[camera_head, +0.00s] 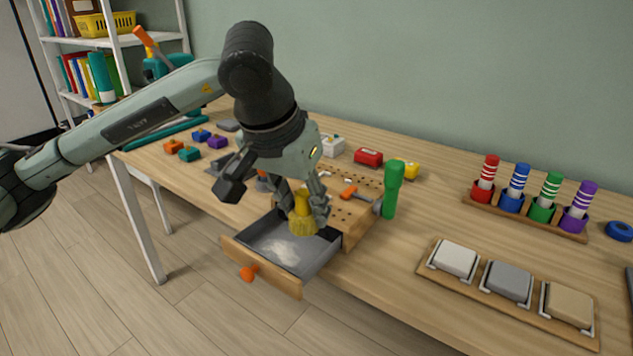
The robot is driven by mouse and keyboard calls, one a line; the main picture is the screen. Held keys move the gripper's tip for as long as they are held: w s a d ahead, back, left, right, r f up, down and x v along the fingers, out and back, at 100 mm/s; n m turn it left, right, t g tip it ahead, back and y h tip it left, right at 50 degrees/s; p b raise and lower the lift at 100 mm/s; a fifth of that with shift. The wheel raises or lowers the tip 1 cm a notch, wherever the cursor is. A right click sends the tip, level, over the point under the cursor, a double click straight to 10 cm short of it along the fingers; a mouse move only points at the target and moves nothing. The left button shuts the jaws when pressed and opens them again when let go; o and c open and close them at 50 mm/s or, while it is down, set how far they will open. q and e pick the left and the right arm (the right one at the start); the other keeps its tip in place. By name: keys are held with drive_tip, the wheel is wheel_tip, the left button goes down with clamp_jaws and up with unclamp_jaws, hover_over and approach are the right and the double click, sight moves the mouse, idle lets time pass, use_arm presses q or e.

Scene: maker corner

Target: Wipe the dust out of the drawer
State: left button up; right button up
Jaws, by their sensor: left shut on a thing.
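The drawer (322,263) is pulled out of a small wooden unit (362,229) on the workbench. It has a wooden front with an orange knob (249,272). A pale patch of dust (284,250) lies on its grey floor. My left gripper (304,206) is shut on a yellow brush (302,222), bristles down, over the back right part of the drawer. I cannot tell whether the bristles touch the drawer floor. The gripper hides part of the unit's top. My right gripper is not in view.
A green-handled tool (391,188) stands at the unit's right side. Sanding blocks on a wooden tray (430,268) and a rack of coloured cylinders (484,211) are to the right. Small coloured blocks (190,154) lie to the left. Bench between unit and tray is clear.

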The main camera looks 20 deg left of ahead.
sight(305, 262)
use_arm(q)
drive_tip(key=shift+w, duration=0.35)
drive_tip(key=shift+f, duration=0.2)
drive_tip(key=shift+f+b, duration=0.3)
drive_tip(key=f, duration=0.1)
drive_tip(key=f+b, duration=0.1)
drive_tip(key=shift+s+f, duration=0.2)
drive_tip(key=shift+f, duration=0.15)
drive_tip(key=shift+f+b, duration=0.3)
drive_tip(key=shift+f, duration=0.75)
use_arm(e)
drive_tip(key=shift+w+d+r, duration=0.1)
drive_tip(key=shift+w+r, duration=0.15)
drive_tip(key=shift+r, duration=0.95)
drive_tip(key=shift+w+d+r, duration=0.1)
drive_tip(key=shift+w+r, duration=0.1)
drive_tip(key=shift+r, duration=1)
use_arm(q)
drive_tip(key=shift+f, duration=0.25)
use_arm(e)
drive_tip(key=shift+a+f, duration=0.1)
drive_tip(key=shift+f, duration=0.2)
use_arm(q)
drive_tip(key=shift+w+a+b, duration=0.1)
drive_tip(key=shift+b, duration=0.2)
